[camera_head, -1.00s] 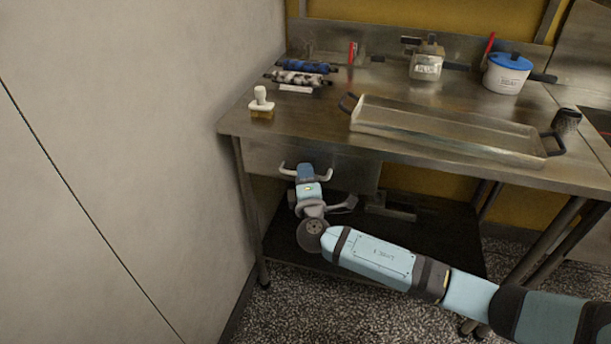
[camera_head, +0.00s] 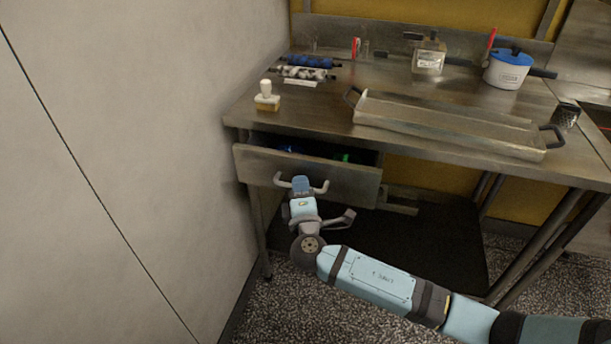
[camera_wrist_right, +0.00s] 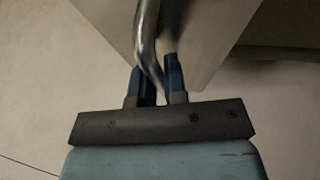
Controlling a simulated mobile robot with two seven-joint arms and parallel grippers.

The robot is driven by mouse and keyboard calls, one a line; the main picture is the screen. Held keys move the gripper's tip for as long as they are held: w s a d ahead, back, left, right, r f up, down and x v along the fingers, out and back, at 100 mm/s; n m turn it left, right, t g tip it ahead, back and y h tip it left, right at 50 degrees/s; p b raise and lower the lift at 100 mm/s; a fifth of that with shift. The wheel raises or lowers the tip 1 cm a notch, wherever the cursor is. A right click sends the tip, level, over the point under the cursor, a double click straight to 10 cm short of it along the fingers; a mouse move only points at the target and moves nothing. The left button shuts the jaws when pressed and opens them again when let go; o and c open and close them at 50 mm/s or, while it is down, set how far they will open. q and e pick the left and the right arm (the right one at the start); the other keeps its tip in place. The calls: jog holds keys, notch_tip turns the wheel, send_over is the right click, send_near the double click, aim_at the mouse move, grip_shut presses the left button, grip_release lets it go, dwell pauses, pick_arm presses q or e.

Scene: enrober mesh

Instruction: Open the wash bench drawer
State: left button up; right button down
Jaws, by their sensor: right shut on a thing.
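The wash bench drawer (camera_head: 345,184) is under the left end of the steel bench (camera_head: 395,148) and stands partly open, its front pulled out from the bench. Blue and green things show dimly inside it. Its curved metal handle (camera_head: 321,187) is on the drawer front and also shows in the right wrist view (camera_wrist_right: 147,40). My right gripper (camera_head: 301,182) is shut on the handle; in the right wrist view its blue fingers (camera_wrist_right: 160,77) stand either side of the bar. My left gripper is not in view.
A long steel tray (camera_head: 440,128) with dark handles, a white pot with blue lid (camera_head: 508,70), a clear container (camera_head: 428,58), rollers (camera_head: 305,68) and a white-handled brush (camera_head: 266,97) stand on the bench. A wall (camera_head: 130,130) is close on the left. A dark lower shelf (camera_head: 430,235) lies beneath.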

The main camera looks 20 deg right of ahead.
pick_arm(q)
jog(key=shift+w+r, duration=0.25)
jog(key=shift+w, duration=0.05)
pick_arm(e)
jog(key=s+a, duration=0.6)
jog(key=s, duration=0.3)
jog(key=shift+s+a, duration=0.15)
jog(key=shift+s, duration=0.05)
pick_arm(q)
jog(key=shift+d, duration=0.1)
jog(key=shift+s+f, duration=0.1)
pick_arm(e)
jog(key=c, duration=1.5)
grip_release()
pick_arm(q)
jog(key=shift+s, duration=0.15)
pick_arm(e)
jog(key=shift+o, duration=0.2)
